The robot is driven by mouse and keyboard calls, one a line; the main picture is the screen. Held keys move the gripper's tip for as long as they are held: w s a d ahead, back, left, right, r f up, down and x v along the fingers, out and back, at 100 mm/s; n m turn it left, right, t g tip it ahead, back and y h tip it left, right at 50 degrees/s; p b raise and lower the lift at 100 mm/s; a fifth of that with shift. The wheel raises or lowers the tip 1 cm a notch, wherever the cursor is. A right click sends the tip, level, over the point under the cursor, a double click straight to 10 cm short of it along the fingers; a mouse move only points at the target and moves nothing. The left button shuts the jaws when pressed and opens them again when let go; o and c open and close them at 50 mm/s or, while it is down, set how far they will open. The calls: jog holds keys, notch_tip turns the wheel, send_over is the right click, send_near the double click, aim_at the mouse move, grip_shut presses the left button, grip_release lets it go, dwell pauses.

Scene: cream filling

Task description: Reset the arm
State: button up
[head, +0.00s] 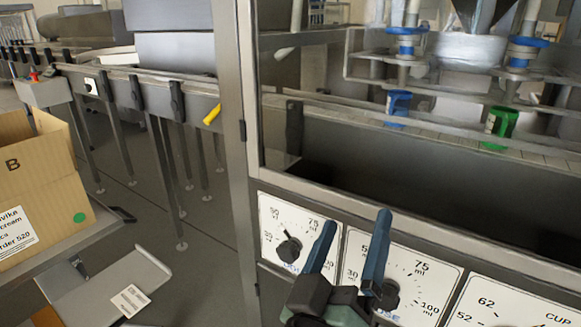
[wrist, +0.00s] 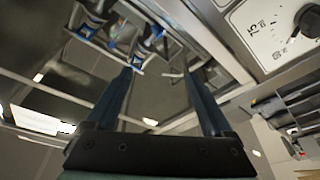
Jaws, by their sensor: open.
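My gripper (head: 352,245) is at the lower middle of the head view, in front of the machine's dial panels. Its two blue fingers point up and stand apart, with nothing between them. In the wrist view the fingers (wrist: 158,90) also show spread and empty. Behind the gripper are a left dial (head: 289,250) and a second dial (head: 388,294), which the right finger partly covers. I cannot tell how far the fingers are from the panel.
The filling machine's frame (head: 232,130) stands close ahead, with a blue cup (head: 397,106) and a green cup (head: 502,124) inside. A cardboard box (head: 45,195) marked B sits at the left on a cart. A conveyor (head: 150,82) runs behind, with grey floor below it.

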jog(key=s+a+r+m+t+y, duration=0.1)
jog(key=s+a+r+t+y, duration=0.2)
jog(key=r, duration=0.7)
jog(key=s+a+r+t+y+p, duration=0.1)
jog(key=s+a+r+t+y, duration=0.15)
jog(key=r, duration=0.75)
jog(key=s+a+r+m+t+y, duration=0.1)
jog(key=s+a+r+t+y, duration=0.15)
jog(key=r, duration=0.65)
notch_tip(320, 180, up, 34)
jog(key=p, duration=3.4)
jog(key=shift+d+t+p, duration=0.15)
jog(key=shift+t+p, duration=0.15)
jog(key=shift+p, duration=0.05)
